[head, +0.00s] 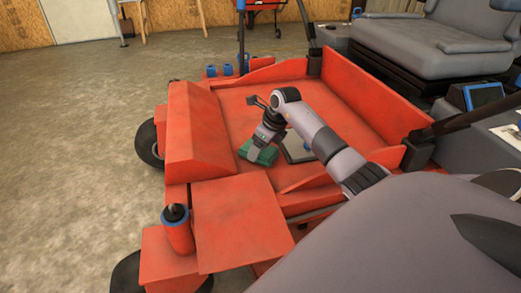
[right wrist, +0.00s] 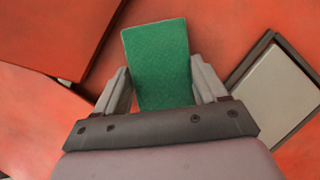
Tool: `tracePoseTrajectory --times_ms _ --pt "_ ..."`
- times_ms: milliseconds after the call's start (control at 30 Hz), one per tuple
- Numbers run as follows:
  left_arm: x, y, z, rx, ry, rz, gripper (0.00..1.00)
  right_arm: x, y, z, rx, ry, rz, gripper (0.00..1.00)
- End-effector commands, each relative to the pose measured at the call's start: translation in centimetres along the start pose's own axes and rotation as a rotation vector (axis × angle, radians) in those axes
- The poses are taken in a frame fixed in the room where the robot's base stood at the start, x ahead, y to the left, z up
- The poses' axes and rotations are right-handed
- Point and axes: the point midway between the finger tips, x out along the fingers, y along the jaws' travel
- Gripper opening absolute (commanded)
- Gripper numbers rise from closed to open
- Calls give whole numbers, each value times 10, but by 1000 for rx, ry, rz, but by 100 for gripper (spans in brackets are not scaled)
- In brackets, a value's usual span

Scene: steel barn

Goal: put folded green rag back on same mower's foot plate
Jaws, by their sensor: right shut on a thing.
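The folded green rag (head: 264,155) is between the fingers of my right gripper (head: 256,148), low over the red mower's foot plate (head: 236,108). In the right wrist view the rag (right wrist: 157,60) sticks out as a flat green rectangle between the two grey fingers of my right gripper (right wrist: 160,88), which is shut on it. Red metal lies behind it. I cannot tell whether the rag touches the plate. My left gripper is not in view.
A dark-framed grey panel (head: 298,149) lies on the plate just right of the rag; it also shows in the right wrist view (right wrist: 278,88). Raised red sides border the plate. A grey seat (head: 430,45) stands behind at the right. Open concrete floor (head: 75,120) lies left.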

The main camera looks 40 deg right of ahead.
Motion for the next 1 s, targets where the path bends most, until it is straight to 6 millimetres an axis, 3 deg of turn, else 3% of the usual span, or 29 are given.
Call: tracePoseTrajectory --times_ms 400,433,500,833,1000 --pt "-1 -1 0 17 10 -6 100 7 0 -3 -1 -1 -2 43" --pt "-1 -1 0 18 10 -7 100 7 0 -3 0 -1 -2 78" --pt "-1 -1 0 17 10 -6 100 7 0 -3 0 -1 -1 97" --pt "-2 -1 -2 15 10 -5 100 4 0 -1 0 -2 -1 97" --pt "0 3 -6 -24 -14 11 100 -19 -2 0 -1 0 -5 97"
